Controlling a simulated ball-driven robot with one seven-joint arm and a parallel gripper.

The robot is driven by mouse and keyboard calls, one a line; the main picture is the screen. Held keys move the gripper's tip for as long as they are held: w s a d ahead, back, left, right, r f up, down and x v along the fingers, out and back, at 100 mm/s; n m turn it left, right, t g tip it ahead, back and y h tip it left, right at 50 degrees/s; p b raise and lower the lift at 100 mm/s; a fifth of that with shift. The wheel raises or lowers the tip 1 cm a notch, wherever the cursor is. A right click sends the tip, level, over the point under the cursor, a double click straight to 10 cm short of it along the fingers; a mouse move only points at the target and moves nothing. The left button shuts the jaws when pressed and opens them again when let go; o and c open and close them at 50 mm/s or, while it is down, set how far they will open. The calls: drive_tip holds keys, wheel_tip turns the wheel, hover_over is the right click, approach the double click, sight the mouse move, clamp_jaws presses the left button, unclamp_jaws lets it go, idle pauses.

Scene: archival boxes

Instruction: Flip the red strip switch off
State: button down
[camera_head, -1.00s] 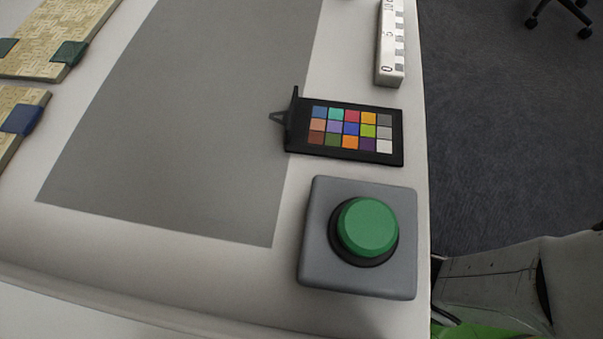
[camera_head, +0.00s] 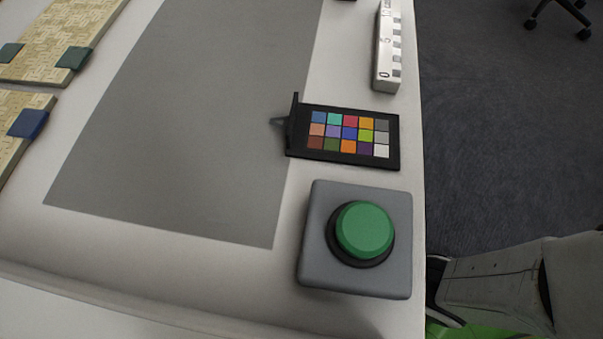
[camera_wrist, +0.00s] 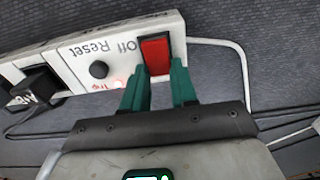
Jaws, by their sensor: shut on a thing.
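The red strip switch (camera_wrist: 155,53) is set in the right end of a white power strip (camera_wrist: 120,50) in the wrist view. My gripper (camera_wrist: 159,68) has two green fingers, one on each side of the switch's lower end, and is shut on the switch. The fingertips cover part of the strip around it. I cannot tell from the picture which way the rocker is tipped. The head view shows neither the switch nor my gripper.
The strip also has a black round button (camera_wrist: 99,69), a small glowing light (camera_wrist: 119,84) and a black plug (camera_wrist: 36,88). A white cable (camera_wrist: 240,62) runs beside its right end. The head view shows a table with a green push button (camera_head: 365,229) and a colour chart (camera_head: 349,134).

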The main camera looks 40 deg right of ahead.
drive_tip(key=shift+s+d+r+t+y+p, duration=0.15)
drive_tip(key=shift+t+y+p, duration=0.2)
drive_tip(key=shift+t, duration=0.25)
drive_tip(key=shift+s+d+f+t+y+p, duration=0.15)
drive_tip(key=shift+t+y+p, duration=0.1)
drive_tip(key=shift+t+y, duration=0.3)
drive_tip(key=shift+a+r, duration=0.1)
drive_tip(key=c, duration=0.9)
unclamp_jaws()
drive_tip(key=shift+r, duration=0.1)
drive_tip(key=p+v, duration=0.6)
drive_tip(key=v, duration=0.4)
drive_tip(key=shift+s+r+p, duration=0.15)
drive_tip(key=shift+r+p, duration=0.15)
